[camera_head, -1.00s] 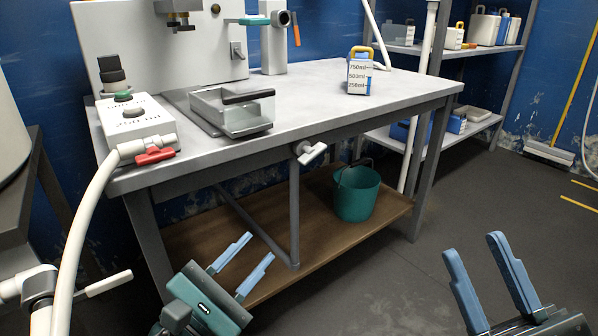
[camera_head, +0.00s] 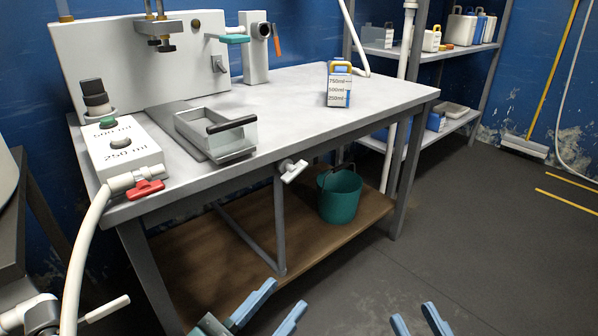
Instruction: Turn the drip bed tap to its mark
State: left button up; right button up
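Several taps show, and none carries a readable name, so I cannot tell which is the drip bed tap. A red-handled tap (camera_head: 146,189) sits on the hose end at the bench's front left. A white tap (camera_head: 292,170) hangs under the bench's front edge. A white lever (camera_head: 107,309) is on pipework at the lower left. A teal handle (camera_head: 235,39) and an orange handle (camera_head: 277,41) are at the back. No mark is discernible. My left gripper (camera_head: 283,298) is open and empty, low in front of the bench. My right gripper (camera_head: 415,316) is open and empty, further right.
The grey bench (camera_head: 300,98) bears a white control box (camera_head: 122,148), a metal tray (camera_head: 190,139) and a measuring container (camera_head: 339,88). A green bucket (camera_head: 339,197) stands on the lower shelf (camera_head: 222,246).

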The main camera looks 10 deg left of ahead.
aim_at(293, 171)
jog(key=i+l+u, duration=0.1)
jog(key=l+u, duration=0.15)
jog(key=u, duration=0.15)
jog(key=i+l+u, duration=0.1)
jog(key=l+u, duration=0.15)
jog(key=u, duration=0.2)
jog(key=l+u, duration=0.35)
jog(key=l, duration=2.35)
jog(key=i+u, duration=0.05)
jog(key=i, duration=0.05)
